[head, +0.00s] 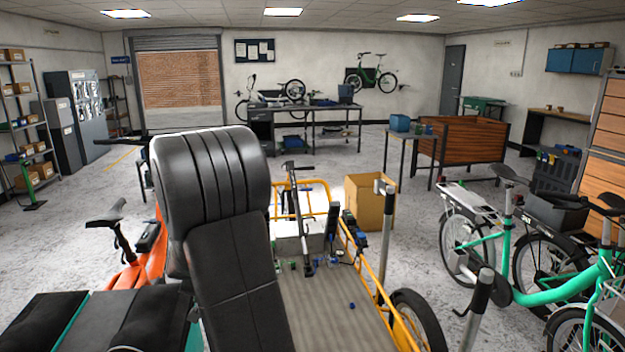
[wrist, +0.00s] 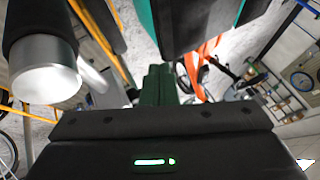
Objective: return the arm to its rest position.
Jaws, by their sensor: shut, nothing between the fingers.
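My gripper (wrist: 158,72) shows in the wrist view as dark green fingers, closed together with nothing between them. They stick out beyond the black gripper body (wrist: 160,150), which has a lit green strip. In the head view, my black padded arm (head: 225,215) rises folded in front of the camera, left of the middle. I cannot make out the fingers in the head view.
A cargo bike with a yellow frame (head: 381,283) and a grey-brown cargo floor (head: 335,315) stands close ahead. An orange bike (head: 135,276) is at the left, also in the wrist view (wrist: 200,60). Green bikes (head: 545,294) stand at the right. A cardboard box (head: 369,203) is beyond.

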